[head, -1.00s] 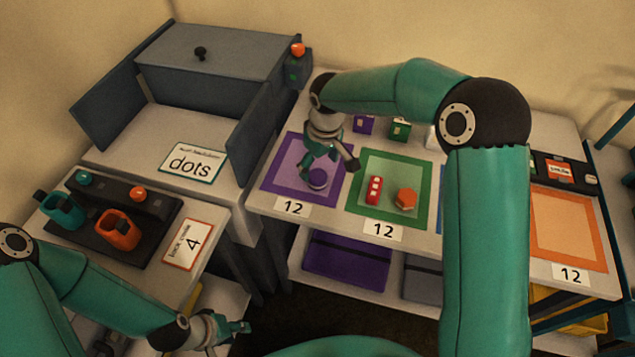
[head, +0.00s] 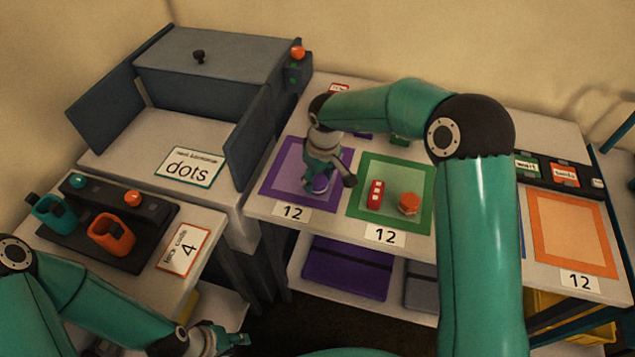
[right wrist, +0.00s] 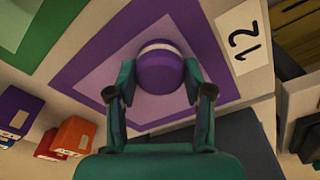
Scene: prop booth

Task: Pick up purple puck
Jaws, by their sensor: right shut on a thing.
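The purple puck (right wrist: 160,70), with a pale band around its edge, is on the purple mat (right wrist: 95,95) and sits between my right gripper's fingers in the right wrist view. In the head view the puck (head: 320,184) is partly covered by the gripper. My right gripper (head: 318,186) is low over the purple mat (head: 275,178) and shut on the puck. Whether the puck is clear of the mat is hard to tell. My left gripper (head: 236,340) is at the bottom left, off the table edge, too small and dark to read.
A green mat (head: 423,222) beside the purple one holds a red block (head: 376,193) and an orange-red hexagonal piece (head: 408,204). An orange mat (head: 570,233) lies at right. A number card (head: 292,213) stands in front. A grey cabinet (head: 215,60) is at back left.

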